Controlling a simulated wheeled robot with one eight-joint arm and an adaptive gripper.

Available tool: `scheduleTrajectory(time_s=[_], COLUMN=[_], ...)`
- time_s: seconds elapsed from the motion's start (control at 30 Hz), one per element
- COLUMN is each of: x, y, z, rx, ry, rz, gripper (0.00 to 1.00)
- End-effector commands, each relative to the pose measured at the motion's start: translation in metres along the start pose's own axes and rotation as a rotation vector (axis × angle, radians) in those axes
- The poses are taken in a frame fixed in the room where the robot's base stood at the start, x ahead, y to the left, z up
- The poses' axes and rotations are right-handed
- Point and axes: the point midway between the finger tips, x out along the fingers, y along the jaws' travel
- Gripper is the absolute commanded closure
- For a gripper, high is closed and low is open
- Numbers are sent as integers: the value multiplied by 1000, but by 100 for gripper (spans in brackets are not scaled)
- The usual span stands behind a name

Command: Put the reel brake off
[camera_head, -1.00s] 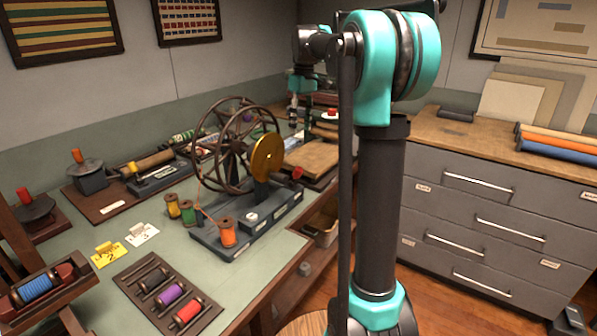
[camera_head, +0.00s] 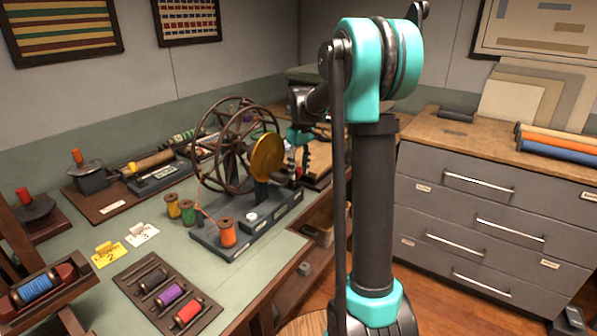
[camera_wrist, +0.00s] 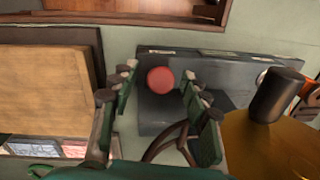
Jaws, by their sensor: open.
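In the wrist view, a round red knob (camera_wrist: 160,80) lies between the fingertips of my gripper (camera_wrist: 159,76), with space visible on both sides. The knob sits over the dark grey base (camera_wrist: 225,70) of the winding machine. Whether it is the brake's knob, and the depth between it and the fingers, I cannot tell. In the head view, my gripper (camera_head: 304,155) is just right of the machine's brass disc (camera_head: 267,157) and above the right end of its base (camera_head: 262,220). A dark cylindrical handle (camera_wrist: 276,95) stands by the disc in the wrist view. My gripper is open and empty.
The large spoked wheel (camera_head: 226,150) stands left of the disc. Thread spools, including an orange one (camera_head: 227,234), stand on or beside the base. A wooden board (camera_wrist: 45,85) lies left of my fingers. A spool rack (camera_head: 170,295) is at the front.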

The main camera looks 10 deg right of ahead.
Motion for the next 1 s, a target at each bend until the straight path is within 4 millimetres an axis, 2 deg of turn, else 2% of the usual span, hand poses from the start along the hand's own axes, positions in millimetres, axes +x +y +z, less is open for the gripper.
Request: scheduleTrajectory(time_s=[0.37, 0.73, 1.0], x=[6, 6, 6], y=[0, 0, 0], z=[0, 0, 0], rx=[0, 0, 0], ry=[0, 0, 0], rz=[0, 0, 0], gripper=[54, 98, 100])
